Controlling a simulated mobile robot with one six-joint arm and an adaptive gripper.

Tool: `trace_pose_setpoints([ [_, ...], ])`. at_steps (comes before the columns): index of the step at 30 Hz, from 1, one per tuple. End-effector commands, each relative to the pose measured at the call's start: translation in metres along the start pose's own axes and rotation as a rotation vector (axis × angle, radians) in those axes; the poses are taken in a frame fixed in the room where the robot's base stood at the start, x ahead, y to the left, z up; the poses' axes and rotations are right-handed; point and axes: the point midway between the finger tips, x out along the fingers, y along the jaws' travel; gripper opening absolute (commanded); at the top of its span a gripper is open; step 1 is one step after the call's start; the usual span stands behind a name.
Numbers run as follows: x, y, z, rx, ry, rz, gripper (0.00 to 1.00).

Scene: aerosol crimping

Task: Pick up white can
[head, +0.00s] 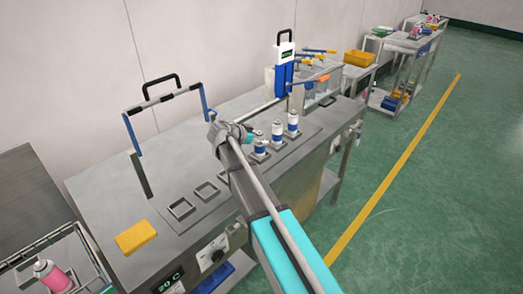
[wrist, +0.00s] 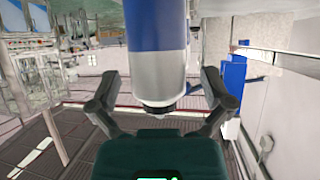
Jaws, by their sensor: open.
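Three white cans with blue bands stand in a row on the metal bench: a near can (head: 259,147), a middle can (head: 277,133) and a far can (head: 292,122). My gripper (head: 250,137) is beside the near can at its upper left and partly hidden by my arm. In the wrist view, my gripper (wrist: 158,82) is open, with a finger on either side of a blue and whitish can (wrist: 158,55). The can's far part runs out of the picture.
Empty square holders (head: 182,207) line the bench to the left of the cans. A yellow block (head: 135,237) lies at the near left. A blue-framed press (head: 284,75) stands behind the cans, and another frame with a black handle (head: 160,90) rises at the left.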

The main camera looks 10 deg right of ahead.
Motion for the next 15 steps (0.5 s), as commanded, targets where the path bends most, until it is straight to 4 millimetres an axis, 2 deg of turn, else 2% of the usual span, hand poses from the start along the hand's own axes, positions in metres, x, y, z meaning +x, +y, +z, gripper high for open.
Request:
trace_pose_setpoints([
  [8, -0.0003, -0.0001, 0.0001, 0.000, 0.000, 0.000, 1.00],
  [11, -0.0004, -0.0001, 0.0002, 0.000, 0.000, 0.000, 0.85],
  [15, -0.0004, -0.0002, 0.0002, 0.000, 0.000, 0.000, 0.59],
])
